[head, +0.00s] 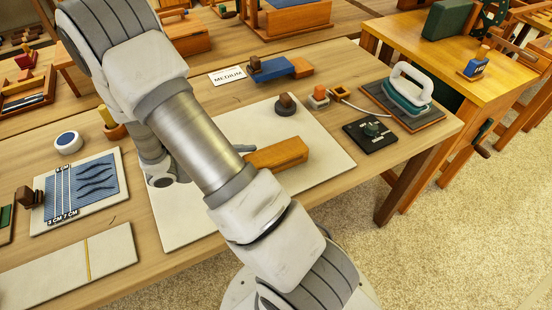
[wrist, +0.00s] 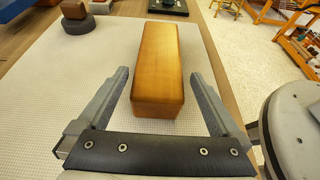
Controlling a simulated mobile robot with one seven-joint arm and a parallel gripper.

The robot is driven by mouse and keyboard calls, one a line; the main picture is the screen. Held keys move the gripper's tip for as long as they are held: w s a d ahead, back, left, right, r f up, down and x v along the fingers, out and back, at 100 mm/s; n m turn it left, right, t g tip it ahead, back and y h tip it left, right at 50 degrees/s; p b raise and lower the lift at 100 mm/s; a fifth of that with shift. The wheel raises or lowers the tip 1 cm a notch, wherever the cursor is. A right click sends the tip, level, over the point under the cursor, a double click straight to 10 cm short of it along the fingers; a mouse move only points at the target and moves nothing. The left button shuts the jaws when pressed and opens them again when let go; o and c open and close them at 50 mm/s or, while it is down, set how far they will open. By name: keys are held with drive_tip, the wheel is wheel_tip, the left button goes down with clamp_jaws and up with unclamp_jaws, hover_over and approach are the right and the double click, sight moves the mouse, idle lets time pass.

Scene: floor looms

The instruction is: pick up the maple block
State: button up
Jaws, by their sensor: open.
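The maple block (wrist: 158,70) is a long orange-brown wooden block lying on a pale mat (wrist: 60,80) on the wooden table. In the head view the block (head: 278,155) lies near the mat's middle, with its left end partly hidden behind my arm. My gripper (wrist: 159,85) is open in the wrist view, with one finger on each side of the block's near end. A gap shows between each finger and the block, and nothing is held. In the head view my gripper is mostly hidden behind my arm.
A dark round piece with a brown knob (head: 286,105) stands on the mat behind the block. An iron (head: 406,92) on a pad and a black dial plate (head: 370,136) are at the right. A blue striped sample board (head: 84,190) lies at the left. The mat's front is clear.

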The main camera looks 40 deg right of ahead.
sight(269, 155)
drive_tip(key=shift+b+x, duration=0.4)
drive_tip(key=shift+x, duration=2.3)
drive_tip(key=shift+w+d+r, duration=0.1)
drive_tip(key=shift+r, duration=0.1)
clamp_jaws()
drive_tip(key=shift+r, duration=0.6)
drive_tip(key=r, duration=0.2)
drive_tip(key=s+r+p, duration=0.1)
drive_tip(key=shift+r, duration=0.4)
drive_tip(key=s+a+r+p, duration=0.2)
drive_tip(key=s+r+p, duration=0.3)
drive_tip(key=s, duration=0.3)
drive_tip(key=shift+a+r, duration=0.25)
drive_tip(key=shift+r, duration=0.05)
